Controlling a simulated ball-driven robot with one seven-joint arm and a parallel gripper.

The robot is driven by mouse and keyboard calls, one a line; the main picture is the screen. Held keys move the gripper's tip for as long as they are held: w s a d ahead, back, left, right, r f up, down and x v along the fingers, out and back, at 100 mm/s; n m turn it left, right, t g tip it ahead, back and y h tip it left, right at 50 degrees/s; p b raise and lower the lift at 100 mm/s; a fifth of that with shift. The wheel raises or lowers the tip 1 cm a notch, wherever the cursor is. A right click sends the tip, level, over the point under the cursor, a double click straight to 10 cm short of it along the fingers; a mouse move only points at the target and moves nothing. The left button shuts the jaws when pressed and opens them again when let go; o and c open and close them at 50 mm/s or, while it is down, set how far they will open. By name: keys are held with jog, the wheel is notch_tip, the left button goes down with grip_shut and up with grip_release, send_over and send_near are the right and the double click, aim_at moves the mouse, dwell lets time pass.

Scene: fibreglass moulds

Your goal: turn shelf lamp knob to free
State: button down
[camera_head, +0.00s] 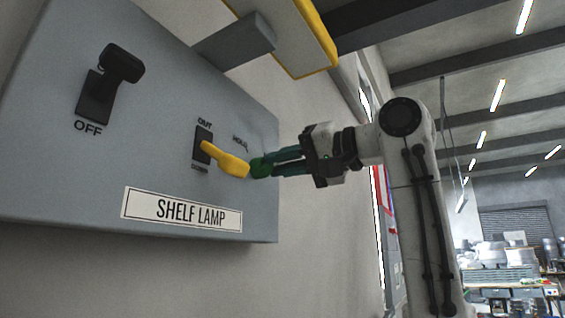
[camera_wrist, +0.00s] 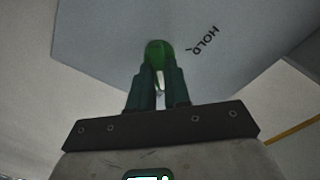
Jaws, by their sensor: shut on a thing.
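A grey panel (camera_head: 55,180) fills the left of the head view, with a white SHELF LAMP plate (camera_head: 181,209) near its lower edge. A green knob (camera_head: 260,168) stands at the panel's right side, beside the printed word HOLD; it also shows in the wrist view (camera_wrist: 157,50). My gripper (camera_head: 275,163) reaches in from the right, its dark green fingers shut on the green knob. In the wrist view my gripper (camera_wrist: 157,80) has one finger on each side of it. The knob's base and any FREE mark are not visible.
A yellow lever (camera_head: 228,161) sticks out just left of the green knob, close to my fingertips. A black lever (camera_head: 122,65) is at the panel's upper left, above OFF. A yellow-edged fixture (camera_head: 300,38) overhangs the panel. Right of my arm is open workshop.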

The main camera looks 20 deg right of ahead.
jog(key=shift+d+r, duration=0.1)
jog(key=shift+r, duration=0.05)
jog(key=c, duration=1.1)
grip_release()
jog(key=b+v, duration=0.3)
jog(key=v, duration=0.7)
jog(key=shift+s+d+b, duration=0.2)
jog(key=shift+s+b, duration=0.05)
jog(key=shift+b, duration=0.1)
